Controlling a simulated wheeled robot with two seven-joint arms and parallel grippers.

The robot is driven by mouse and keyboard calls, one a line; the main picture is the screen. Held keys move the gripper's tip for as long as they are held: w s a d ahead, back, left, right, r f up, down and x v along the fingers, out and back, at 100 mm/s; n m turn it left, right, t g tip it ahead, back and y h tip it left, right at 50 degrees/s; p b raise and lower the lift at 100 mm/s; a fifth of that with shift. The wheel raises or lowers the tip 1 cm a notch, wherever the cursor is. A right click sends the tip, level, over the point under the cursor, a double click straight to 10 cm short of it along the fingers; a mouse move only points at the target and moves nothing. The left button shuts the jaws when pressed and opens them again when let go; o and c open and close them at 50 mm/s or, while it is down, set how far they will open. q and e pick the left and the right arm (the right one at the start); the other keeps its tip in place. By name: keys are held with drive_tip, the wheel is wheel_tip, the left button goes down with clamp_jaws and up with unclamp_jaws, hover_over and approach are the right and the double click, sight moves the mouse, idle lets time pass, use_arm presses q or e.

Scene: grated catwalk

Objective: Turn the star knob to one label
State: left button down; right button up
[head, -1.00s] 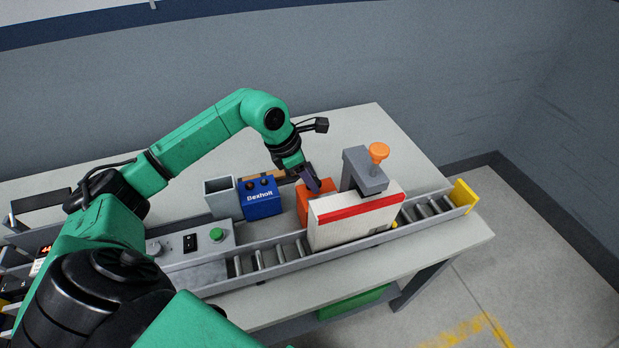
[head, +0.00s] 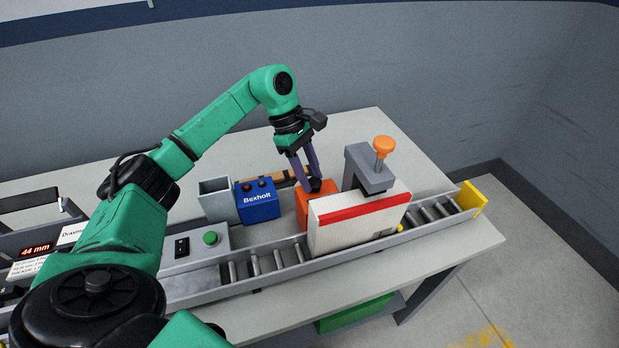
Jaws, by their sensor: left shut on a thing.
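An orange box (head: 302,205) stands on the bench behind a white panel with a red top band. A small dark knob (head: 316,185) shows at the top of the orange box; it looks like the star knob, but its lobes are too small to make out. My left gripper (head: 312,183) points down over the box, its purple fingers shut on the knob. The labels around the knob cannot be read here; the fingers and the panel hide part of the box. My right gripper is not in view.
The white panel (head: 350,227) stands on a roller conveyor (head: 435,212) in front of the box. A grey post with an orange mushroom knob (head: 384,144) rises to the right. A blue Bexholt box (head: 258,204) stands at left. The back right of the bench is clear.

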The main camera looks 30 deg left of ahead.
use_arm(q)
drive_tip(key=m, duration=0.1)
drive_tip(key=m+g, duration=0.1)
drive_tip(key=m, duration=0.1)
drive_tip(key=shift+w+r+m, duration=0.15)
drive_tip(key=shift+w+m, duration=0.1)
drive_tip(key=shift+m, duration=0.15)
drive_tip(key=shift+w+d+m+g+y+b, duration=0.1)
drive_tip(key=shift+m+g+y+b, duration=0.45)
drive_tip(key=shift+m, duration=1.25)
drive_tip(key=shift+g, duration=0.25)
drive_tip(key=shift+c, duration=2)
unclamp_jaws()
